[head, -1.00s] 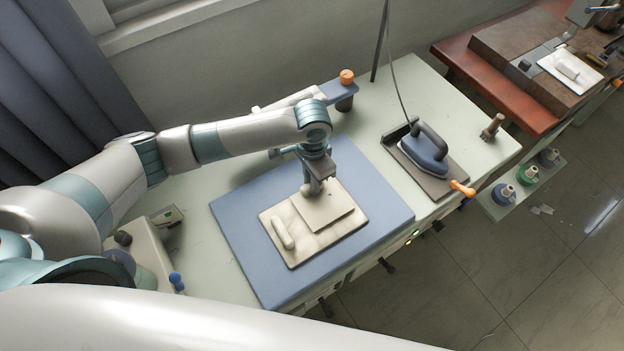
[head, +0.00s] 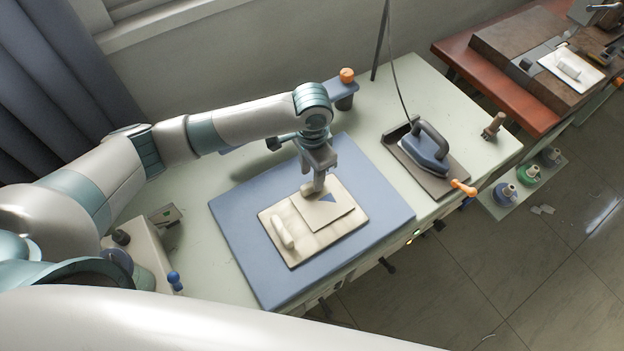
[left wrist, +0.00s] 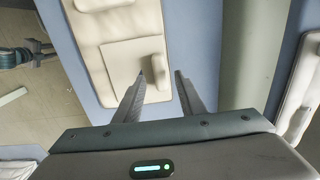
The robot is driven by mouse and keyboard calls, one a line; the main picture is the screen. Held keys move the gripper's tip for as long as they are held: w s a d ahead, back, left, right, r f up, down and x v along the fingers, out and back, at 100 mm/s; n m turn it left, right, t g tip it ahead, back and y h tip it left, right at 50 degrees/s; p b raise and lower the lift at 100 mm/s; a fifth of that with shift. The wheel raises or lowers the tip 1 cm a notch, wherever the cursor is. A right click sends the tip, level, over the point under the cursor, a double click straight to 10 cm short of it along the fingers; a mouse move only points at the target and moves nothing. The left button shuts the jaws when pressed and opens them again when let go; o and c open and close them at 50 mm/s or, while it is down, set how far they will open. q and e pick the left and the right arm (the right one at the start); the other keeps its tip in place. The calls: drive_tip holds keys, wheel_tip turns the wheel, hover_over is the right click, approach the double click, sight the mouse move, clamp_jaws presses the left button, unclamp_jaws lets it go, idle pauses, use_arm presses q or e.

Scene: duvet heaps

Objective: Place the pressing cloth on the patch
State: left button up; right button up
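A cream padded piece (head: 340,240) lies on a blue mat (head: 240,225). A thin beige square, seemingly the pressing cloth (head: 318,214), lies flat on it; it also shows in the left wrist view (left wrist: 120,68). A small dark blue triangle (head: 328,197), perhaps part of the patch, shows within the square's outline; how much is hidden I cannot tell. A pale rounded lump (head: 308,188) sits at the square's upper left side, below my left gripper (head: 318,180). In the left wrist view, the left gripper (left wrist: 160,74) has its fingers apart, with the lump (left wrist: 153,72) visible between them.
A second pale roll (head: 283,232) lies on the pad's left side. A blue iron (head: 427,150) rests on a stand to the right. An orange-knobbed post (head: 346,76) stands behind the mat. The light table (head: 380,105) is bare between post and iron.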

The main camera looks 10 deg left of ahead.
use_arm(q)
wheel_tip(320, 180, up, 9)
drive_tip(key=b, duration=0.2)
drive_tip(key=shift+f, duration=0.1)
idle(1.0)
